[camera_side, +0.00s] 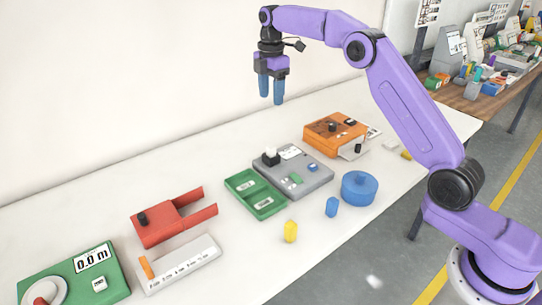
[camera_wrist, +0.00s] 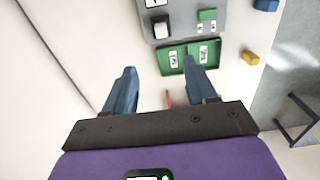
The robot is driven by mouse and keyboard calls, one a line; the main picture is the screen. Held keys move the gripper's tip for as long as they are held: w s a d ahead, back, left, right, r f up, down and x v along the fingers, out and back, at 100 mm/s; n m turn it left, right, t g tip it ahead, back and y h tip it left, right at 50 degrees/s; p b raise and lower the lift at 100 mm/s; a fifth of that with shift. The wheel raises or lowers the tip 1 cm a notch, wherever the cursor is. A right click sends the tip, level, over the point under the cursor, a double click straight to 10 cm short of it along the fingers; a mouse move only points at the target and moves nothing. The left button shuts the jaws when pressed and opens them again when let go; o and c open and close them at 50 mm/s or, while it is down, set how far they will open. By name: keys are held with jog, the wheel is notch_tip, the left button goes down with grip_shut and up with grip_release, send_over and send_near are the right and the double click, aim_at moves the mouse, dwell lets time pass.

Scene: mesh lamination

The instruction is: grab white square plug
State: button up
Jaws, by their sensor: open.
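A white square plug (camera_side: 270,152) sits upright on a black base at the left corner of a grey board (camera_side: 315,180). In the wrist view the white plug (camera_wrist: 161,30) shows near the top centre, on the grey board (camera_wrist: 187,28). My gripper (camera_side: 271,98) is open and empty, pointing down, high above the table and the plug. In the wrist view my gripper (camera_wrist: 159,66) has its two blue fingers well apart. The plug lies beyond the fingertips there, and nothing is between them that they touch.
A green tray (camera_side: 239,183) stands beside the grey board. An orange box (camera_side: 318,139) is behind it. A blue cylinder (camera_side: 360,188), a blue block (camera_side: 331,207) and a yellow block (camera_side: 290,231) stand nearer the front edge. A red fixture (camera_side: 166,229) lies left.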

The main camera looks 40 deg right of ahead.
aim_at(271, 146)
notch_tip(271, 146, down, 17)
jog(key=shift+s+a+f, duration=0.1)
jog(key=shift+s, duration=0.05)
dwell(0.6)
grip_shut()
